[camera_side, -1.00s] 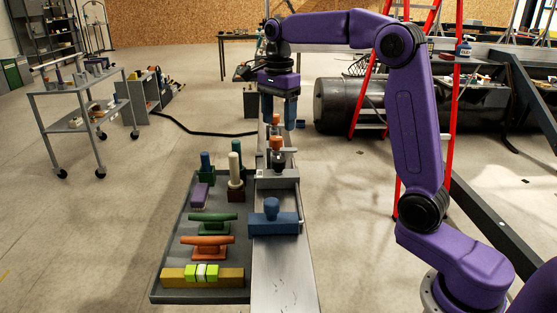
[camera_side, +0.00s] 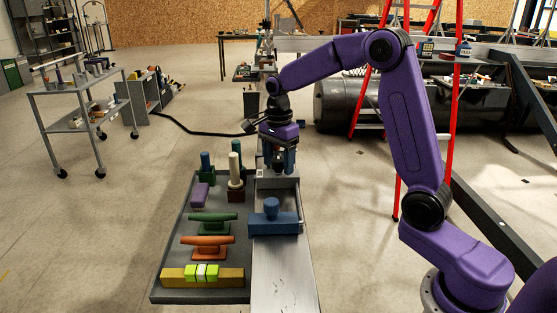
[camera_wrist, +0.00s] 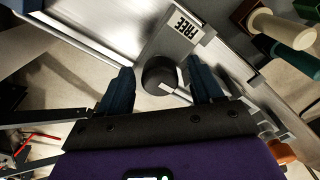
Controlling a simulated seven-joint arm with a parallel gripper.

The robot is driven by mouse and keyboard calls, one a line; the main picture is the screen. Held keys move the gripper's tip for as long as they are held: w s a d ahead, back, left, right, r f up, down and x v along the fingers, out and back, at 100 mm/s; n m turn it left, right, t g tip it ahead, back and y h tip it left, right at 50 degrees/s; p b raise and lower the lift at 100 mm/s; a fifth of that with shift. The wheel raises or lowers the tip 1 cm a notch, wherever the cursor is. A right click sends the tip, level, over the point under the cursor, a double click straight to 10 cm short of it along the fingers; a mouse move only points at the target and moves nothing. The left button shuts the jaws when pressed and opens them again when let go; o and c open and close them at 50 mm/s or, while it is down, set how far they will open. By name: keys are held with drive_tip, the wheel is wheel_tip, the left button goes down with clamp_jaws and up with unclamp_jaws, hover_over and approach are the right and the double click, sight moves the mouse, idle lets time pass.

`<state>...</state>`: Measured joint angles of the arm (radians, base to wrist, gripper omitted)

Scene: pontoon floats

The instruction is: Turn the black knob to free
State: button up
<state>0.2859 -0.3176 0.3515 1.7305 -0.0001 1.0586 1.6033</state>
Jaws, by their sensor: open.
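The black knob (camera_wrist: 158,75) is round and sits on a grey metal block, with a light pointer or strip at its lower right edge in the wrist view. A white label reading FREE (camera_wrist: 187,27) is on the plate above and right of it. My gripper (camera_wrist: 162,84) is open, its two blue fingers standing on either side of the knob; I cannot tell whether they touch it. In the side view my gripper (camera_side: 279,168) is low over the block on the beam, and its fingers hide most of the knob.
A grey tray (camera_side: 159,284) left of the beam holds a green cleat (camera_side: 212,219), an orange cleat (camera_side: 207,243), a yellow bar (camera_side: 230,277) and several upright pegs. A blue fitting (camera_side: 273,220) sits on the beam (camera_side: 280,290) in front of the block.

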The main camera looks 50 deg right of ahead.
drive_tip(key=c, duration=1.1)
drive_tip(key=shift+n, duration=0.3)
drive_tip(key=n, duration=1.3)
drive_tip(key=shift+n, duration=2.1)
drive_tip(key=shift+o, duration=0.2)
